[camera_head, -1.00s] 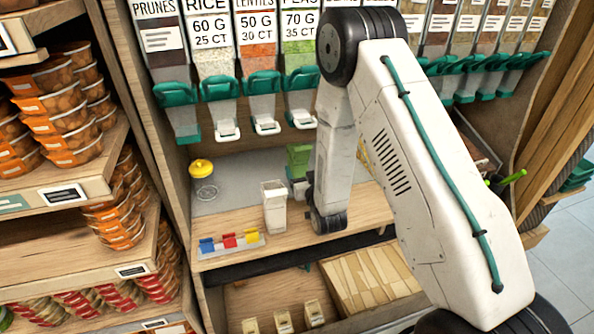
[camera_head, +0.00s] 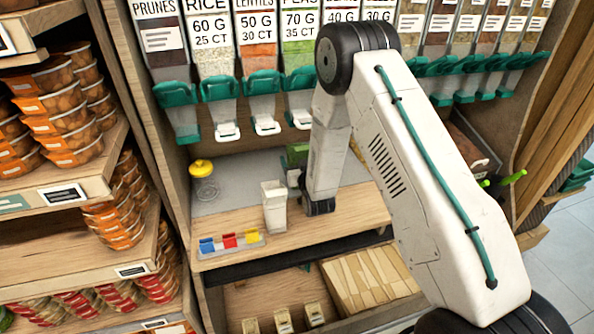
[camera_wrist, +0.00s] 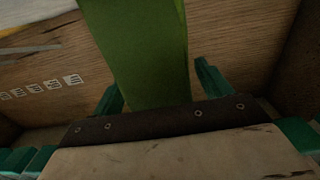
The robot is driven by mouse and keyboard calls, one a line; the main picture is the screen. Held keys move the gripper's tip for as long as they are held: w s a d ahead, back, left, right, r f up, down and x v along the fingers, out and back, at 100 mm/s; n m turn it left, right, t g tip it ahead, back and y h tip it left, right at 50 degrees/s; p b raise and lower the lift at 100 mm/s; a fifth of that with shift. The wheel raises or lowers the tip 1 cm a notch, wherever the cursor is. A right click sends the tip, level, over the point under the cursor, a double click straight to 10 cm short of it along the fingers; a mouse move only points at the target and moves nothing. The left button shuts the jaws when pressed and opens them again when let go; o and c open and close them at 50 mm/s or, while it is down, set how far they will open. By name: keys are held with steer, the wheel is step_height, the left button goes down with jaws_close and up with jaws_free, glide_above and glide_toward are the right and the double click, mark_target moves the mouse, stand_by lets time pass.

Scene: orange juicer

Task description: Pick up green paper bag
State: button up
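The green paper bag (camera_head: 297,153) stands on the grey counter behind my arm, which hides part of it. In the wrist view the green bag (camera_wrist: 145,50) fills the upper middle, close to the camera. My gripper (camera_wrist: 158,88) has its two green fingers apart, with the lower part of the bag between them. A gap shows between the bag and the right finger. The left finger appears beside the bag's left edge; I cannot tell if they touch.
A white container (camera_head: 274,207) stands just left of my arm. Red, blue and yellow clips (camera_head: 230,241) lie at the shelf's front left. A yellow-topped item (camera_head: 201,168) stands behind them. Dispensers (camera_head: 264,95) hang above. Bare wooden shelf (camera_head: 365,205) lies to the right.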

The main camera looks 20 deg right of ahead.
steer(key=c, duration=1.1)
steer(key=shift+r, duration=0.1)
